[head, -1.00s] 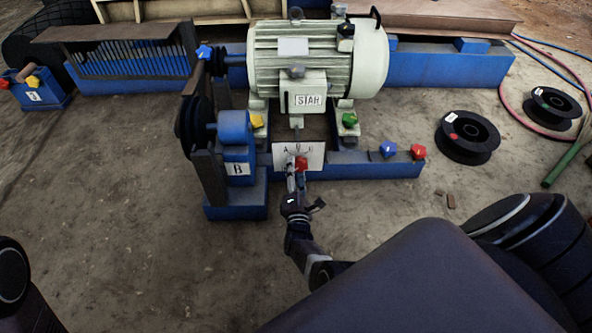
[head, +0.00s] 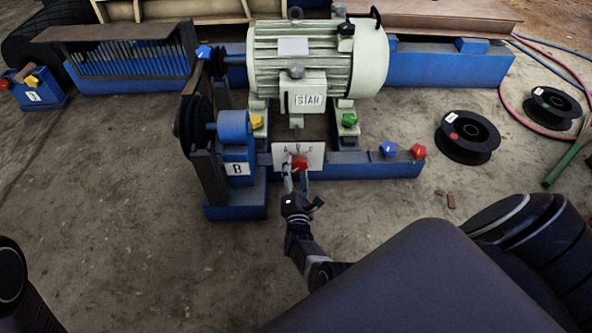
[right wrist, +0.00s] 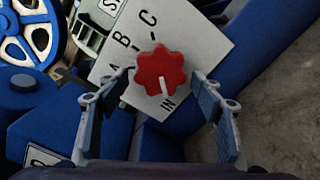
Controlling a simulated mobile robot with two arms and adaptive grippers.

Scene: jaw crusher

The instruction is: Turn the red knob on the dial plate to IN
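The red knob (head: 299,163) sits on the white dial plate (head: 316,152) below the motor. In the right wrist view the red knob (right wrist: 160,71) has a white pointer line directed at the letters IN on the dial plate (right wrist: 196,52). The plate also carries A, B and C. My right gripper (head: 297,178) is open at the knob. In the right wrist view its two fingers (right wrist: 160,88) stand apart on either side of the knob, with gaps visible. My left gripper is not in view.
A blue base (head: 375,168) runs behind the plate, carrying a blue knob (head: 388,149) and another red knob (head: 418,151). A large pale motor (head: 318,62) stands behind. Black spools (head: 468,137) lie at the right. The ground in front is mostly clear.

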